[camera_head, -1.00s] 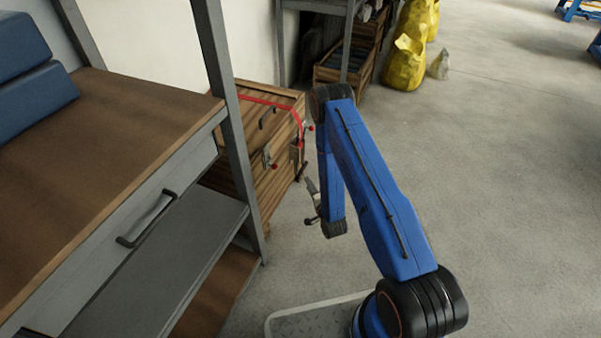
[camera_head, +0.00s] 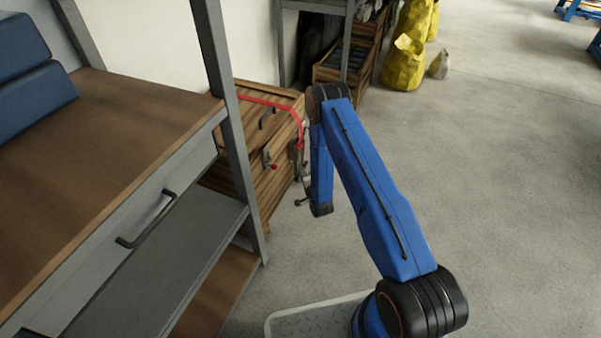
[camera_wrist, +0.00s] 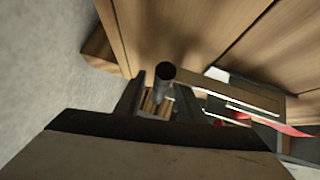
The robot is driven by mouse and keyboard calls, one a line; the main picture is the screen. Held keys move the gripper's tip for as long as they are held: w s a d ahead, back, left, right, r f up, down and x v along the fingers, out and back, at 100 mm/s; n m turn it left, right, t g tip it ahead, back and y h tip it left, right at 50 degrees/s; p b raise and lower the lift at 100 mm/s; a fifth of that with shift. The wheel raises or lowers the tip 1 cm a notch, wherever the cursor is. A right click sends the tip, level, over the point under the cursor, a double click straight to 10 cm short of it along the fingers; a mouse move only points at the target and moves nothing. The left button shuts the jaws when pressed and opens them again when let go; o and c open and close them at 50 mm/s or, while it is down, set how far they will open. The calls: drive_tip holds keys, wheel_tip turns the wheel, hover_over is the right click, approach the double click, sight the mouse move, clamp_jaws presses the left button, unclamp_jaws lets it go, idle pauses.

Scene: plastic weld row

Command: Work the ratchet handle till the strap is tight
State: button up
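The wooden crate (camera_head: 225,178) stands behind the shelf post, with a red strap (camera_head: 268,103) over its lid and down its near corner. The ratchet (camera_head: 298,152) hangs on that corner; its grey metal (camera_wrist: 240,95) and the red strap (camera_wrist: 288,127) show at the right in the wrist view. A dark round bar end, apparently the ratchet handle (camera_wrist: 164,72), points at the wrist camera. My gripper (camera_wrist: 155,100) has its fingers apart, with the bar between or just beyond them; contact is unclear. In the head view my gripper is small beside the crate corner.
A grey-framed workbench (camera_head: 110,140) with a drawer and lower shelf stands at the left, its post close to the crate. Another open wooden crate (camera_head: 343,65) and yellow bags (camera_head: 405,60) stand behind. The concrete floor to the right is clear.

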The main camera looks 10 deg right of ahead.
clamp_jaws()
drive_tip(key=shift+d, duration=0.1)
drive_tip(key=s+d+r+n+g+h, duration=0.4)
drive_tip(key=s+d+r+n+g, duration=0.1)
drive_tip(key=d+r, duration=0.5)
drive_tip(key=shift+s+r+n+g+h, duration=0.3)
drive_tip(key=shift+s+r+g, duration=0.35)
drive_tip(key=shift+s, duration=0.55)
drive_tip(key=shift+f, duration=0.1)
